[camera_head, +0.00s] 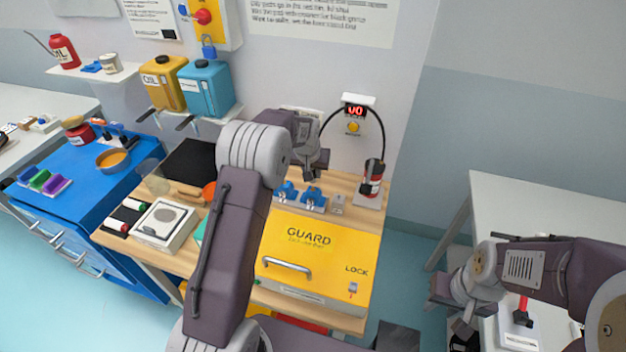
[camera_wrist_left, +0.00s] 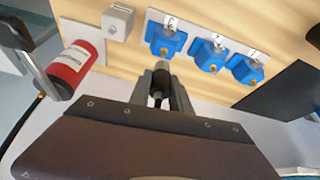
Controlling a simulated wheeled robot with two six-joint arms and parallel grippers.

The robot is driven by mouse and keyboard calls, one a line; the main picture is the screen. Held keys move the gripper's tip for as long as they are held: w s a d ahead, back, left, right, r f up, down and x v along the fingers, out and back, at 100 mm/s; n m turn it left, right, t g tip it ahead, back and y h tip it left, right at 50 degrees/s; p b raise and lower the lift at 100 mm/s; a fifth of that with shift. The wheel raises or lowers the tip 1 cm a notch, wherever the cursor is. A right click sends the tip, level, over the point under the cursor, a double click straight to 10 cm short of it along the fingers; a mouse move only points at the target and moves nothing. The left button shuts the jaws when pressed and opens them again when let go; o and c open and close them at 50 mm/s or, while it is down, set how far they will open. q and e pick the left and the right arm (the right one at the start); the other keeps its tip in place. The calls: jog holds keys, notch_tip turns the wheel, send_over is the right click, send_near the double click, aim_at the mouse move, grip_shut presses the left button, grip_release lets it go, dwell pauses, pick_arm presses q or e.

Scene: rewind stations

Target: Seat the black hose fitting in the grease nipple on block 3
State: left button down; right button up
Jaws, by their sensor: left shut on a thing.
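Blue blocks stand in a row on the wooden bench. In the left wrist view, the block nearest the grey cube (camera_wrist_left: 165,42) is just beyond my fingertips, with two more blocks (camera_wrist_left: 208,56) (camera_wrist_left: 246,70) to its right. Their small labels are too blurred to read surely. My left gripper (camera_wrist_left: 160,88) is shut on the black hose fitting (camera_wrist_left: 161,72), whose tip points at the nearest block. I cannot tell whether it touches the nipple. In the head view my left gripper (camera_head: 312,172) hangs above the blocks (camera_head: 314,197). My right gripper (camera_head: 442,300) is far right; its jaws are unclear.
A red canister (camera_head: 373,180) with a black hose stands right of the grey cube (camera_head: 338,203). The yellow guard (camera_head: 325,245) lies in front of the blocks. A white table (camera_head: 560,210) stands at right.

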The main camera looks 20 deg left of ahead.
pick_arm(q)
notch_tip(320, 180, down, 4)
jog(key=shift+r+p, duration=0.15)
jog(key=shift+p, duration=0.2)
jog(key=shift+f, duration=0.25)
jog(key=c, duration=1.2)
grip_release()
jog(key=shift+r, duration=0.35)
jog(key=shift+s+d+r, duration=0.1)
jog(key=shift+s+r, duration=0.05)
jog(key=shift+r, duration=0.2)
jog(key=b+v, duration=0.1)
jog(key=v, duration=1)
jog(key=shift+s+f, duration=0.1)
